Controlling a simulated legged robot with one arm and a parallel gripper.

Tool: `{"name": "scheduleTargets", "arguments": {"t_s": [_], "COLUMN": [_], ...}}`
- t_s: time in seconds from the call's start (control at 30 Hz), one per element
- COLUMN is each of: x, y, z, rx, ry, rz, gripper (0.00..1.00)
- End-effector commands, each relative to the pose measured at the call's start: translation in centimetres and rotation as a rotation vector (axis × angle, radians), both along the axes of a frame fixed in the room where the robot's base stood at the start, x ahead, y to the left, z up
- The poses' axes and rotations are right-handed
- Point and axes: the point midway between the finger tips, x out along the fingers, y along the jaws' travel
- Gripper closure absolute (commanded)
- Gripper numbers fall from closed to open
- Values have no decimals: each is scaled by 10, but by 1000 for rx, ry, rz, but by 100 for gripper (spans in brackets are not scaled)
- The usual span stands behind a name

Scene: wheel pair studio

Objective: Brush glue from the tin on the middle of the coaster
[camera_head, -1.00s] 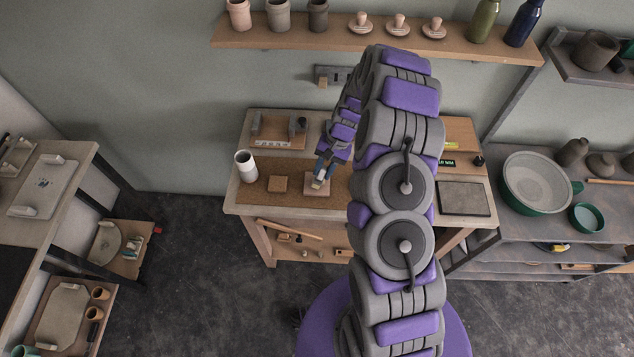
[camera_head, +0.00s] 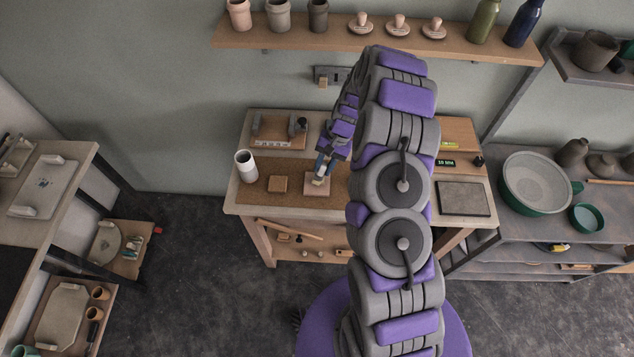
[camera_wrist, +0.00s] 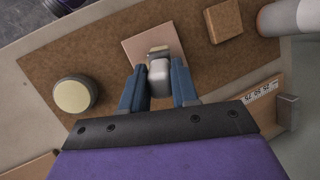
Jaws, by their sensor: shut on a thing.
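A thin, square, pinkish-tan coaster (camera_head: 310,190) lies on the brown work mat; it also shows in the wrist view (camera_wrist: 138,47). My gripper (camera_head: 322,171) is over it, its blue fingers (camera_wrist: 159,86) shut on a brush (camera_wrist: 159,68) with a pale grey body and a beige tip. The brush end is over the middle of the coaster; I cannot tell whether it touches. The round dark tin (camera_wrist: 73,95) with a cream-coloured top stands on the mat, left of my gripper in the wrist view. My arm hides the tin in the head view.
A square wooden block (camera_head: 278,184) lies left of the coaster, and a white cup (camera_head: 246,167) stands near the bench's left end. A wooden holder (camera_head: 277,131) is at the back. A dark slab (camera_head: 464,198) lies to the right.

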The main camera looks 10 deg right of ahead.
Motion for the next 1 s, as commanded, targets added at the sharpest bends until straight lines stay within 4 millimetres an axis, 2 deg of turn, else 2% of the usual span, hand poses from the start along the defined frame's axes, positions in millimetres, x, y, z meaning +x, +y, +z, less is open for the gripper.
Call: {"name": "scheduleTargets", "arguments": {"t_s": [0.37, 0.77, 1.0], "x": [-3, -34, -36], "y": [1, 11, 11], "z": [1, 1, 0], "rx": [0, 3, 0], "ry": [0, 2, 0], "rz": [0, 1, 1], "gripper": [100, 100, 100]}}
